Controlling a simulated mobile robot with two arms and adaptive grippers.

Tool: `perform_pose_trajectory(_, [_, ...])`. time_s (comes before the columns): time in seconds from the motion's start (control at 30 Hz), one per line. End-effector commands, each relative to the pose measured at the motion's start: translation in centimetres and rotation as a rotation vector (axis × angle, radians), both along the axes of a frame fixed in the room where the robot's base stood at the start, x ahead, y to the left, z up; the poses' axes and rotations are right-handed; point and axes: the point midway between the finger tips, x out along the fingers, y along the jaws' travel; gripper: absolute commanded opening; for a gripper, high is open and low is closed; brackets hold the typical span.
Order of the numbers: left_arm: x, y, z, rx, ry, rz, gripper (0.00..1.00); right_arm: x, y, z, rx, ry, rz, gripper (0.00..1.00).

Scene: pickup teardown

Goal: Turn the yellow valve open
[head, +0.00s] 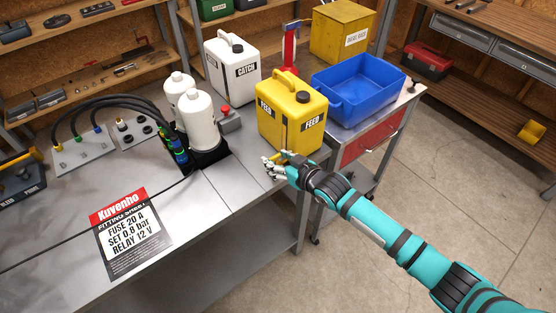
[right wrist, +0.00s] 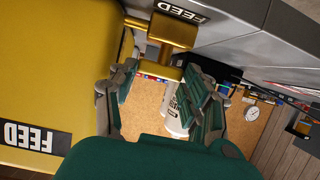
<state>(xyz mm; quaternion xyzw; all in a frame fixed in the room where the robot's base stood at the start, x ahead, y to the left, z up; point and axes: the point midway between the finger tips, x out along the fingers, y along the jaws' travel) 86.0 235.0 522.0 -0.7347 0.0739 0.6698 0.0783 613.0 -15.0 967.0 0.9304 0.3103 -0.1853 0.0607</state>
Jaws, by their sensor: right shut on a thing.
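The yellow FEED can (head: 292,116) stands on the metal bench near its right edge. The yellow valve (head: 279,157) is at the can's lower front; in the right wrist view its brass-yellow block and stem (right wrist: 172,33) show large beside the can's wall (right wrist: 60,70). My right gripper (head: 273,164) reaches in from the lower right, low in front of the can. Its fingers are shut on the yellow valve, and they also show in the right wrist view (right wrist: 160,85). The fingers partly cover the valve in the head view. My left gripper is out of view.
A white CATCH can (head: 232,70) and two white bottles (head: 199,122) stand behind and to the left. A blue bin (head: 358,88) sits on a cart at the right. Black hoses (head: 115,107) run left. The front bench with a sign (head: 131,235) is otherwise mostly clear.

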Motion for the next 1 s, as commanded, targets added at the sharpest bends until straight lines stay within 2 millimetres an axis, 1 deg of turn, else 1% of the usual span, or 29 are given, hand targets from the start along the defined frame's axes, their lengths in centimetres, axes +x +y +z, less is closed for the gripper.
perform_pose_trajectory(0.07, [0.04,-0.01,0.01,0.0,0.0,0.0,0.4,-0.04,0.09,0.06,-0.002,-0.003,0.002,0.17])
perform_pose_trajectory(0.1, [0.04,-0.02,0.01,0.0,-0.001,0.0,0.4,-0.04,0.09,0.06,-0.002,-0.003,0.002,0.5])
perform_pose_trajectory(0.17, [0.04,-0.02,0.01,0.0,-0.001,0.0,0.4,-0.04,0.09,0.06,-0.002,-0.003,0.002,0.58])
perform_pose_trajectory(0.2, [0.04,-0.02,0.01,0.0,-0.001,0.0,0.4,-0.03,0.08,0.05,-0.002,-0.003,0.002,0.6])
perform_pose_trajectory(0.6, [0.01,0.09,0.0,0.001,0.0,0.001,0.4,-0.03,0.04,0.0,-0.001,-0.001,-0.001,0.6])
perform_pose_trajectory(0.73, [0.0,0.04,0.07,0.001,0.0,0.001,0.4,-0.13,0.3,0.02,0.001,0.0,-0.014,0.6])
perform_pose_trajectory(0.93, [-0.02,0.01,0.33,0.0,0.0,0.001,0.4,-0.34,0.66,0.06,0.006,0.001,-0.103,0.6])
perform_pose_trajectory(0.97, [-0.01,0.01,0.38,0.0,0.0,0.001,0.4,-0.38,0.57,0.01,0.006,0.004,-0.124,0.6])
perform_pose_trajectory(1.0, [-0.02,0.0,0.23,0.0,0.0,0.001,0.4,-0.77,-0.05,0.06,0.001,0.002,-0.136,0.6])
